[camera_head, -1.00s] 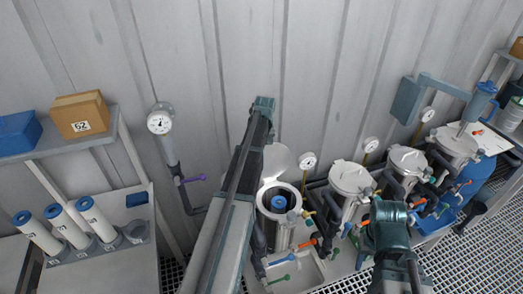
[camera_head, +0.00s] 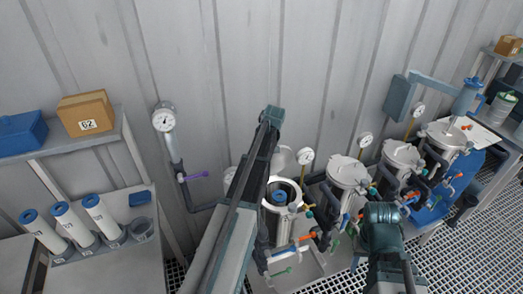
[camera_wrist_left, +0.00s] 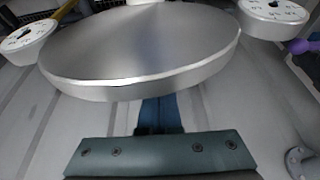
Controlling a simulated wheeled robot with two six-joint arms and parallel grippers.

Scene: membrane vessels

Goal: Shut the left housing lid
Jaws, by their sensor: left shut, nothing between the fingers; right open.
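The left housing (camera_head: 296,221) is a silvery vessel with its top open and a blue-topped cartridge (camera_head: 279,198) inside. Its round lid (camera_head: 284,161) stands raised behind the opening, partly hidden by my left arm. In the left wrist view the lid (camera_wrist_left: 140,45) is a large metal disc filling the upper middle. My left gripper (camera_wrist_left: 158,113) is shut and empty, its fingers passing partly out of sight at the lid's near rim; I cannot tell whether they touch. My left arm hides them in the head view. My right gripper (camera_head: 385,214) is open, in front of the closed housings, apart from the lid.
Closed housings (camera_head: 347,173) (camera_head: 402,155) stand to the right, with coloured valve handles and a gauge (camera_head: 305,156) close by. A wall gauge (camera_head: 164,120) and purple handle (camera_head: 193,177) are to the left. A rack holds white cartridges (camera_head: 70,225); a cardboard box (camera_head: 86,112) sits on a shelf.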

